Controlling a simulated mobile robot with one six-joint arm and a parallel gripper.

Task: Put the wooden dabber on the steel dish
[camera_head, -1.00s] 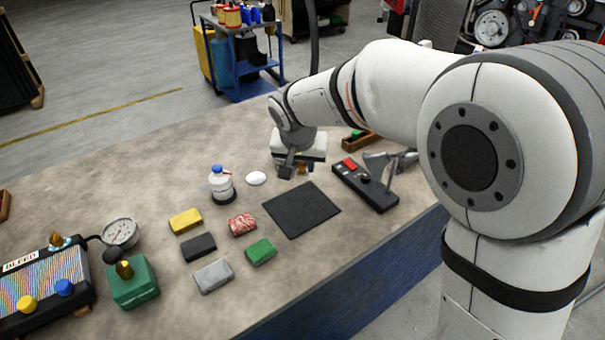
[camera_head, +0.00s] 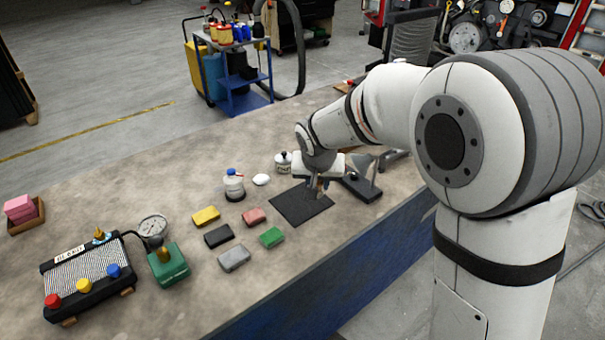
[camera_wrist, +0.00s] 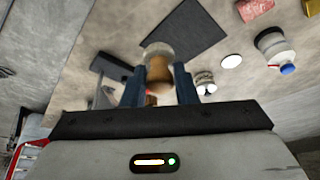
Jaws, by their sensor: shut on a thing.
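My gripper (camera_head: 316,186) is shut on the wooden dabber, which shows clearly in the wrist view (camera_wrist: 158,70) between the two blue-grey fingers. The dabber has a brown wooden body and a paler rounded end pointing away from the palm. In the head view the dabber is small and mostly hidden by the gripper. A pale, flat round dish (camera_head: 261,180) lies on the bench left of my gripper, beyond the black mat; it looks like the steel dish. It also shows in the wrist view (camera_wrist: 231,61), to the right of the dabber, empty and apart from it.
A black mat (camera_head: 300,206) lies below my gripper. A white bottle with a blue cap (camera_head: 234,185) and a dark-lidded jar (camera_head: 283,162) flank the dish. A dark control box (camera_head: 361,188) is to the right. Several coloured blocks (camera_head: 220,236) lie nearer the front.

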